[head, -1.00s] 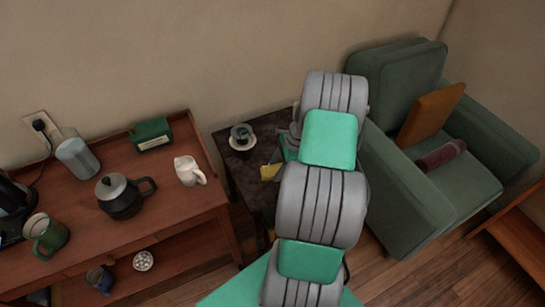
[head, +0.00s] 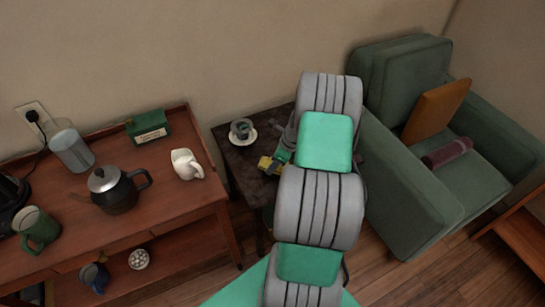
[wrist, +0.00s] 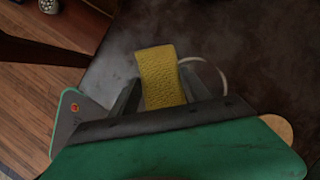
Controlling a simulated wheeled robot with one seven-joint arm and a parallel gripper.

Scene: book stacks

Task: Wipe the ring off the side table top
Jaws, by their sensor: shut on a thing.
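The side table (head: 238,172) has a dark, mottled top, partly hidden by my arm in the head view. In the wrist view the dark top (wrist: 265,60) fills the upper right. A pale ring (wrist: 211,69) shows on it as a thin arc just right of the yellow sponge (wrist: 162,75); the rest is hidden. My gripper (wrist: 158,98) is shut on the sponge, which sticks out beyond the fingers. In the head view the sponge (head: 265,163) shows over the table top; I cannot tell whether it touches.
A cup on a saucer (head: 242,132) stands at the back of the side table. A wooden sideboard (head: 150,200) on the left holds a teapot (head: 116,190), a white jug (head: 186,164) and a green box (head: 148,127). A green armchair (head: 400,200) stands close on the right.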

